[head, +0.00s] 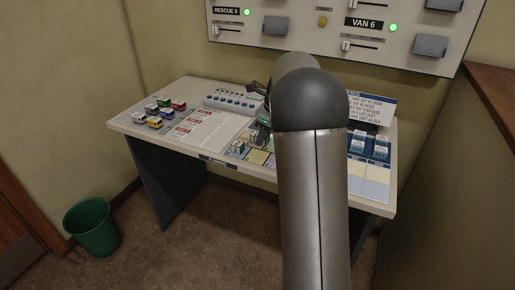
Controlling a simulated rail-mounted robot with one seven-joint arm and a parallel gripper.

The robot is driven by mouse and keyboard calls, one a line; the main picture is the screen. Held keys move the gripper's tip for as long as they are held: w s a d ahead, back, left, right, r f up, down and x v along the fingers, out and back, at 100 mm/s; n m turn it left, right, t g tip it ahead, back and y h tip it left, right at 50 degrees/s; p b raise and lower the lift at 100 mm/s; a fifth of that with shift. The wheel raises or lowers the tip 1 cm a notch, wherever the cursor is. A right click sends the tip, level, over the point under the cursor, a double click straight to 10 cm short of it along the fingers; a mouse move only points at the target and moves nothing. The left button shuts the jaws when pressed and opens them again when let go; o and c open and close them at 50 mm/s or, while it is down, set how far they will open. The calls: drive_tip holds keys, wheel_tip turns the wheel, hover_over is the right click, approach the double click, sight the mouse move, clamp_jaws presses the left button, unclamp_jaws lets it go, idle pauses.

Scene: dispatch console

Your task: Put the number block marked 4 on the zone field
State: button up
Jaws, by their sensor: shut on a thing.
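My gripper (263,124) shows only in part at the left edge of my arm, low over the desk's map area. It is shut on a small pale block (255,136); the number on it is too small to read. Another small white block (238,147) stands to the left, near the coloured fields (257,156) at the front edge. More pale blocks (382,146) stand in a dark blue area at the right. I cannot tell which field is the zone field. My arm hides the middle of the desk.
Several toy vehicles (165,108) stand at the desk's left end. A button box (230,101) is at the back, and a text card (367,108) stands at the back right. A wall panel (300,30) hangs above. A green bin (92,228) is on the floor.

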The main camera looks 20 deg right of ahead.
hover_over(255, 156)
drive_tip(key=s, duration=0.1)
drive_tip(key=f, duration=0.3)
drive_tip(key=d+f, duration=0.1)
drive_tip(key=f, duration=0.1)
drive_tip(key=shift+f, duration=0.15)
drive_tip(key=shift+w+f, duration=0.1)
drive_tip(key=shift+f, duration=1.65)
drive_tip(key=shift+f, duration=0.2)
drive_tip(key=o, duration=1)
drive_tip(key=shift+c, duration=0.2)
drive_tip(key=v, duration=1.2)
drive_tip(key=shift+r, duration=0.25)
